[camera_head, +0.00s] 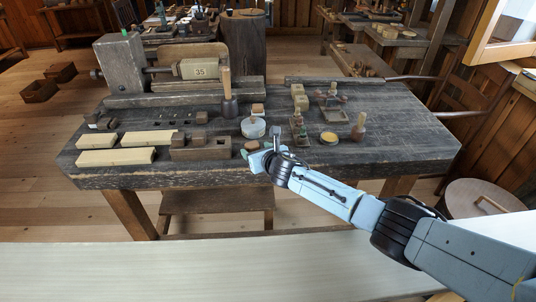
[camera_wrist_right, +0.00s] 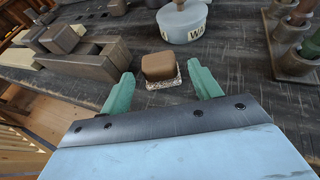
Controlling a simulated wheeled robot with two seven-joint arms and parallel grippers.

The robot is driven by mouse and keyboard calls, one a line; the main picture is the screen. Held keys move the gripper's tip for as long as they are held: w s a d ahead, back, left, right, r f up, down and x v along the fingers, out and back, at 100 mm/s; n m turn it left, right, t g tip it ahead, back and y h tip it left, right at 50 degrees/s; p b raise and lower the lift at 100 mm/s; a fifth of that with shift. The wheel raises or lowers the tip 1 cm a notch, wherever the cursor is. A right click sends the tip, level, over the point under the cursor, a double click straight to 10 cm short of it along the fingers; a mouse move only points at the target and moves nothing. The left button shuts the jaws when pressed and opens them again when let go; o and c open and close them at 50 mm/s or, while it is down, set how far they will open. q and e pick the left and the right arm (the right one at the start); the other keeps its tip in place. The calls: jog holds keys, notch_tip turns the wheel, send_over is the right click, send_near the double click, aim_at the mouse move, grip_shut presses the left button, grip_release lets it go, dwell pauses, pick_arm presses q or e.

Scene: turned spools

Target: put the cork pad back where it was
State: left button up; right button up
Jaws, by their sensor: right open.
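My right gripper (camera_head: 262,152) is at the front edge of the workbench. In the right wrist view its two green fingers (camera_wrist_right: 163,90) stand wide apart with nothing held. Between and just beyond them sits a small brown block (camera_wrist_right: 160,66) on a thin, speckled, cork-like pad (camera_wrist_right: 164,83); the pad shows only as a strip below the block. In the head view the brown block (camera_head: 252,145) shows just behind the gripper, and the pad cannot be made out. Neither finger visibly touches block or pad. My left gripper is not in view.
A pale lidded pot (camera_head: 253,128), lettered "WA" in the wrist view (camera_wrist_right: 183,24), stands behind the block. A wooden holder (camera_head: 200,149) is to its left, with pale boards (camera_head: 115,157) beyond. A rack of spools (camera_head: 299,130) is to the right. The bench's right front (camera_head: 370,157) is clear.

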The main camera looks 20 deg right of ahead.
jog(key=p+v, duration=0.1)
jog(key=v, duration=0.3)
jog(key=shift+r+p, duration=0.15)
jog(key=shift+p, duration=0.2)
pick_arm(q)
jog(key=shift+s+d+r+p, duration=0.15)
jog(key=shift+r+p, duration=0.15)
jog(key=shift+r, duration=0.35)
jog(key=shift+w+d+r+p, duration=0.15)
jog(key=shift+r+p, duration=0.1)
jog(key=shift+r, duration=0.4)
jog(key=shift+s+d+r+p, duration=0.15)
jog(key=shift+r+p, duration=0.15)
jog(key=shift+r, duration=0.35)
pick_arm(e)
jog(key=shift+v, duration=2.85)
